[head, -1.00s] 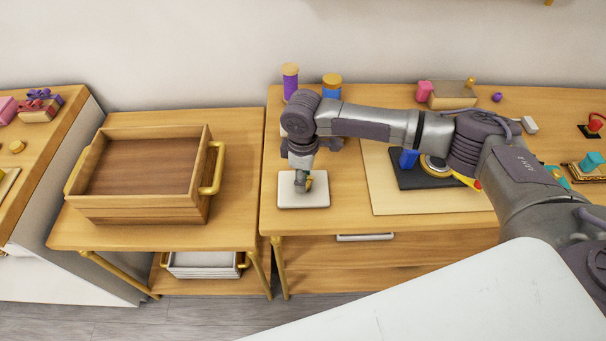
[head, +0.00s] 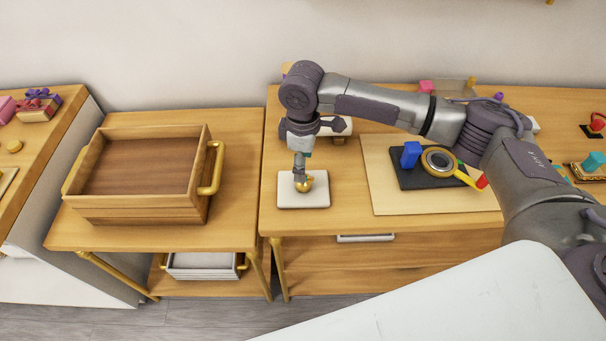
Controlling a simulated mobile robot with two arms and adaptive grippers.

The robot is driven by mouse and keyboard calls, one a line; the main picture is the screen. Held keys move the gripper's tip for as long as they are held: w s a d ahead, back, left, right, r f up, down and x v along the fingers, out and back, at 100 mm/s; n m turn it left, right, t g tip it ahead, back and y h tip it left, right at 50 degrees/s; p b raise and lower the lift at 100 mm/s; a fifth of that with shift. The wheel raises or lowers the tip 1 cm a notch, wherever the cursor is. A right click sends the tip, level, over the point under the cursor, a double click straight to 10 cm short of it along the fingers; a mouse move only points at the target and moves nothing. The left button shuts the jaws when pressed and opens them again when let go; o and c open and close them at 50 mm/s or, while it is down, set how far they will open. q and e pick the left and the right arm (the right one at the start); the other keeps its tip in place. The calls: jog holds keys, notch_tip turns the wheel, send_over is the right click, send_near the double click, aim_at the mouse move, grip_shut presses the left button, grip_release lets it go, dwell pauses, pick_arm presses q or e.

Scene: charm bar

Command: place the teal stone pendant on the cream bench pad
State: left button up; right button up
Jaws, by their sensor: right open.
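The small pale cream pad (head: 318,201) lies near the front left of the right-hand bench. A small gold rounded piece (head: 306,187) sits on it; it may be the pendant, but no teal face shows clearly on it. My right gripper (head: 299,179) points down over the pad, open, with its fingertips right behind and beside the gold piece. Whether they touch it I cannot tell. A bit of teal shows higher up by the gripper. My left gripper is out of view.
A larger beige mat (head: 400,202) holds a dark tray with a blue block (head: 411,154) and a magnifier (head: 440,161). A wooden crate (head: 145,205) stands on the left table. Another teal piece (head: 593,161) is at the far right. Bench in front of the pad is clear.

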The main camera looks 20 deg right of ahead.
notch_tip(320, 180, up, 7)
jog(key=shift+f+b, duration=0.2)
jog(key=shift+b, duration=0.25)
